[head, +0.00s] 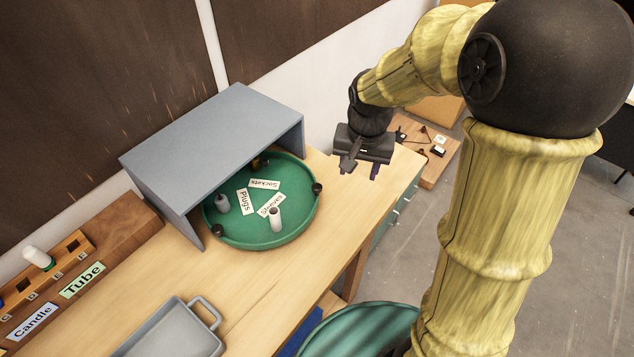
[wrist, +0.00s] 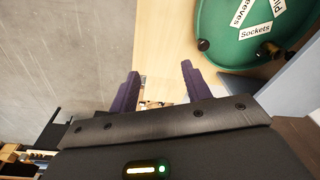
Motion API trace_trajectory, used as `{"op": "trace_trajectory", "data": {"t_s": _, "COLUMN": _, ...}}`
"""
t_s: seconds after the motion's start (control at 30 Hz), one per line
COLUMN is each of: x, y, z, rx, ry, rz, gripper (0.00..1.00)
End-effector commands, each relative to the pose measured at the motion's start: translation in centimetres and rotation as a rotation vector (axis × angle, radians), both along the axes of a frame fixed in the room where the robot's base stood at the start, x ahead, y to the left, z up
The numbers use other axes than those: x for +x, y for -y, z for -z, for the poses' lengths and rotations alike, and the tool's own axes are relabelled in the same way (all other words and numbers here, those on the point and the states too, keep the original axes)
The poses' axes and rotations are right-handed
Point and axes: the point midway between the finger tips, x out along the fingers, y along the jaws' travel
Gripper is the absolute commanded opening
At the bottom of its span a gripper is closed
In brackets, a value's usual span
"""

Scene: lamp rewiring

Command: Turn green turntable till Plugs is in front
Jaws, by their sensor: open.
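The green turntable (head: 238,238) is a round, rimmed tray on the bench, its back part under a grey-blue cover. White labels lie on it: Plugs (head: 244,202) toward the left, Sockets (head: 265,184) toward the back right, and Sleeves (head: 271,205) toward the front right. Dark knobs sit on its rim, one at the right (head: 317,188) and one at the front left (head: 218,231).
The cover (head: 215,130) walls the turntable's left side and roofs its back. A grey handled tray (head: 175,335) and a wooden rack (head: 75,265) with Tube and Candle labels stand front left. Bench top between turntable and tray is clear.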

Motion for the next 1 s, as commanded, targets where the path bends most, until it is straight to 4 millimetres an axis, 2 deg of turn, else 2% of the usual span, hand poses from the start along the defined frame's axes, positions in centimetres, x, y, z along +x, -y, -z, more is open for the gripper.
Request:
{"op": "trace_trajectory", "data": {"t_s": 0.03, "x": 1.7, "y": -1.4, "z": -0.2, "rx": 0.005, "ry": -0.016, "rz": 0.032, "gripper": 0.48}}
{"op": "trace_trajectory", "data": {"t_s": 0.2, "x": 5.7, "y": -5.7, "z": -1.0, "rx": 0.012, "ry": -0.074, "rz": 0.173, "gripper": 0.48}}
{"op": "trace_trajectory", "data": {"t_s": 0.3, "x": 7.3, "y": -7.6, "z": -1.5, "rx": 0.013, "ry": -0.097, "rz": 0.243, "gripper": 0.48}}
{"op": "trace_trajectory", "data": {"t_s": 0.4, "x": 8.0, "y": -8.6, "z": -1.7, "rx": 0.011, "ry": -0.112, "rz": 0.289, "gripper": 0.48}}
{"op": "trace_trajectory", "data": {"t_s": 0.8, "x": 8.2, "y": -8.9, "z": -1.8, "rx": 0.01, "ry": -0.115, "rz": 0.307, "gripper": 0.48}}
{"op": "trace_trajectory", "data": {"t_s": 1.0, "x": 8.2, "y": -8.8, "z": -0.4, "rx": 0.009, "ry": -0.118, "rz": 0.306, "gripper": 0.48}}
